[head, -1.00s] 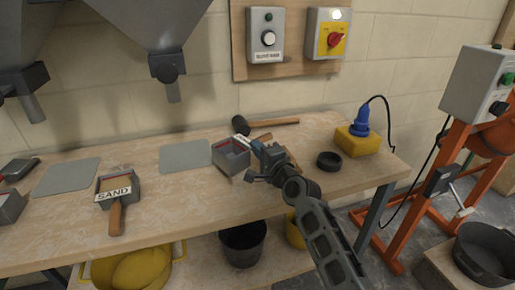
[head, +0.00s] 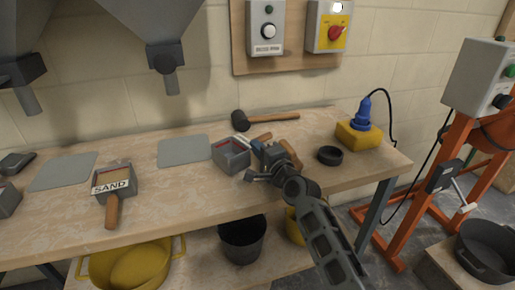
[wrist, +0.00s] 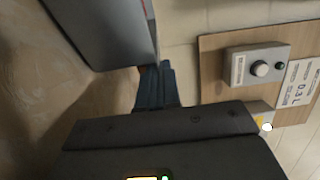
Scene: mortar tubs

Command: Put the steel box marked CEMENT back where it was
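A grey steel box (head: 231,160) with reddish contents stands at the middle of the workbench, just right of a grey mat. No marking on it can be read from here. My gripper (head: 258,152) is at the box's right side. In the wrist view the box (wrist: 105,30) fills the upper left, and my gripper's fingers (wrist: 156,85) are close together at its edge, with a sliver of brown handle beside them. The fingers look shut on the handle, though the grip is partly hidden. A similar box labelled SAND (head: 114,180), with a wooden handle, stands farther left.
Bare grey mats lie on the bench (head: 320,190), one at the middle (head: 184,151) and one at the left (head: 63,172). A mallet (head: 262,120) lies behind the box. A black ring (head: 330,155) and a yellow block with a blue plug (head: 360,133) stand right. Hopper spouts hang upper left.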

